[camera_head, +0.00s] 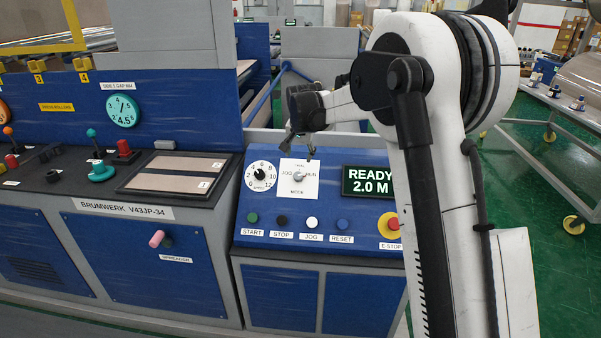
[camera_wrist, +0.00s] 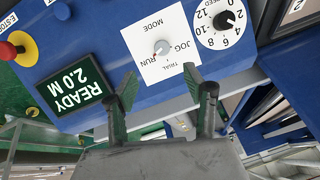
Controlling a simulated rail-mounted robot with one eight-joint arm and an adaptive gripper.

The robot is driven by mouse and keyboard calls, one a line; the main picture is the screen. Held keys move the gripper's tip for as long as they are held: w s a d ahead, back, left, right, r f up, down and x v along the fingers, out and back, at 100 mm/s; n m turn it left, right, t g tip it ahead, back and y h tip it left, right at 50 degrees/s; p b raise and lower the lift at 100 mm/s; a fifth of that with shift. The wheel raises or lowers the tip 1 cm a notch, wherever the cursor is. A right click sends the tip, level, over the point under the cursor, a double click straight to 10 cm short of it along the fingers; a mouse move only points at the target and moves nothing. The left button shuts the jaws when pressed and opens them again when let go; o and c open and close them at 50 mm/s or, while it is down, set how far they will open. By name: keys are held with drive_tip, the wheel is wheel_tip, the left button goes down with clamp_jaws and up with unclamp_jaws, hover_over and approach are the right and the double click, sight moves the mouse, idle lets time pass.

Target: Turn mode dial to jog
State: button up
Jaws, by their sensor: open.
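The mode dial (camera_head: 304,176) is a small grey knob on a white plate marked JOG, RUN, TRIAL and MODE, on the sloped blue panel. In the wrist view the dial (camera_wrist: 161,47) shows upside down, with a small reddish mark that seems to face RUN. My gripper (camera_head: 300,147) is above the plate in the head view, apart from the dial. In the wrist view my gripper (camera_wrist: 160,82) is open and empty, its two fingers spread below the dial in the picture. The exact gap to the panel is hard to tell.
A speed dial (camera_head: 262,176) sits left of the plate. The READY display (camera_head: 369,181) and red E-stop (camera_head: 393,224) are to the right. Start (camera_head: 253,218), stop (camera_head: 282,220), jog (camera_head: 312,222) and reset (camera_head: 342,225) buttons line the panel below.

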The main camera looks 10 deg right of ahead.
sight(298, 176)
drive_tip(key=x, duration=1.1)
drive_tip(key=w+p+x, duration=0.1)
drive_tip(key=x, duration=0.4)
drive_tip(key=shift+w+d, duration=0.15)
drive_tip(key=shift+d, duration=0.05)
drive_tip(key=c, duration=1.1)
